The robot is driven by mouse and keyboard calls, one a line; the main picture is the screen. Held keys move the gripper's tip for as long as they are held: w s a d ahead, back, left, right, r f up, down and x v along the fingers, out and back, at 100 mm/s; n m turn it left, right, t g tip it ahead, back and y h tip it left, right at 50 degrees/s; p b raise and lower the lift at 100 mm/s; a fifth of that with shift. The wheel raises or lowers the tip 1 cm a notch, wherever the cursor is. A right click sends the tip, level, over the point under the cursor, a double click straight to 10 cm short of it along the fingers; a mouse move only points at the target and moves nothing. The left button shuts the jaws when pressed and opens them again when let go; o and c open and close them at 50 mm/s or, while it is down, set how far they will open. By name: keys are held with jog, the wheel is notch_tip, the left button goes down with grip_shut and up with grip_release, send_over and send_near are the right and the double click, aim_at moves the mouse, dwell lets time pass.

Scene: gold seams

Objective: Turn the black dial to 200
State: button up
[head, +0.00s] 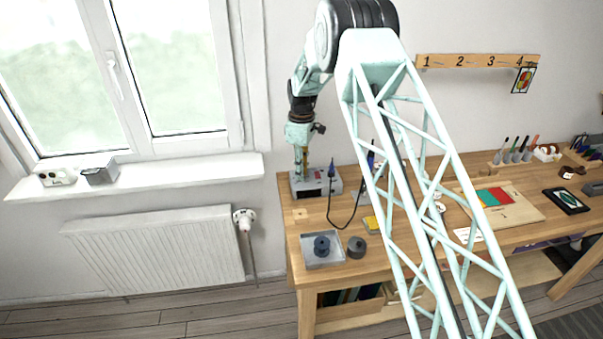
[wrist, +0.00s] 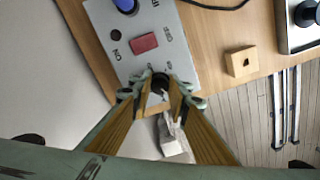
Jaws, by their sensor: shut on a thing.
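The black dial (wrist: 160,82) is on the light grey top panel of a soldering station (wrist: 180,60), near the panel's lower edge in the wrist view. The station (head: 325,182) stands at the left back of the workbench in the head view. My gripper (wrist: 159,98) points down at the panel, its two gold-brown fingers shut on the dial, one on each side. In the head view my gripper (head: 301,172) is over the station's left part and hides the dial. Small markings around the dial are too small to read.
A red switch (wrist: 144,43) and a blue-handled iron (head: 331,170) are close to the dial. A black cable (head: 349,215) curls over the bench. A small wooden block (wrist: 241,61), a metal tray (head: 309,262) and a dark spool (head: 357,247) lie nearby. The window wall is to the left.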

jog(key=shift+w+n, duration=0.1)
jog(key=shift+n, duration=1.8)
jog(key=o, duration=0.8)
jog(key=shift+o, duration=0.2)
jog(key=shift+r, duration=0.1)
notch_tip(320, 180, up, 12)
